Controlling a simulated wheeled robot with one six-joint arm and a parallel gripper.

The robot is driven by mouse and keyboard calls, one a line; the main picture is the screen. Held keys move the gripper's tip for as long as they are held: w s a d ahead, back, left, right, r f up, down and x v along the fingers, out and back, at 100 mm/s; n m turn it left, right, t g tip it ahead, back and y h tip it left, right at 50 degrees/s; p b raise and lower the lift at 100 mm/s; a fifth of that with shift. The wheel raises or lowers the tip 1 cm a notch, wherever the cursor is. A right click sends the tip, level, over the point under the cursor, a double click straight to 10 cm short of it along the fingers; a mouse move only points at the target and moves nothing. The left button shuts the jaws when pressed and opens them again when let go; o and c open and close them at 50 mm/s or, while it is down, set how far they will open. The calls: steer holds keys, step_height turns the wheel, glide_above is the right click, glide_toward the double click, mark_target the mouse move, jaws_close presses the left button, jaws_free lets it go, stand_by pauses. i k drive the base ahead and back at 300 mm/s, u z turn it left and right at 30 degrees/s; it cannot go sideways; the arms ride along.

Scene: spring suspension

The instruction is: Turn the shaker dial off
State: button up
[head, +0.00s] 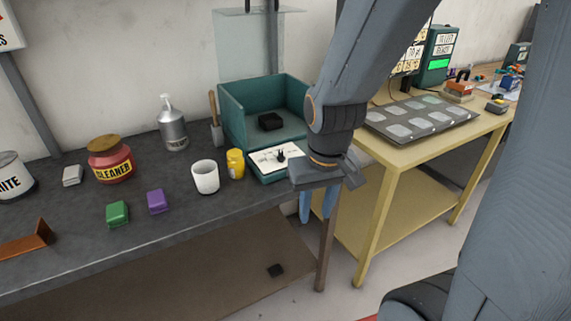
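The shaker is a teal open box (233,112) at the right end of the dark bench, with a black block (270,122) inside it. A white control panel (265,161) sits at its front. A small black dial (281,156) stands on that panel, with dark print beside it too small to read. My gripper (318,209) hangs just right of and in front of the panel, over the bench's right end. Its two blue fingers point down and stand apart, with nothing seen between them. It appears apart from the dial. My gripper's body hides the panel's right side.
A yellow canister (235,164) and white cup (205,178) stand just left of the panel. A scraper, spray bottle (171,125), red cleaner jar (110,160) and purple (157,201) and green (117,213) blocks lie farther left. A yellow table (400,157) stands right.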

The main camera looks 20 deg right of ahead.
mark_target(281, 158)
steer(key=u, duration=0.6)
steer(key=i, duration=0.2)
steer(key=z, duration=1.05)
steer(key=k, duration=1.1)
steer(key=z, duration=1)
steer(key=i, duration=0.8)
steer(key=u, duration=0.65)
steer(key=i, duration=0.55)
steer(key=u, duration=1)
steer(key=i, duration=0.3)
steer(key=u, duration=0.25)
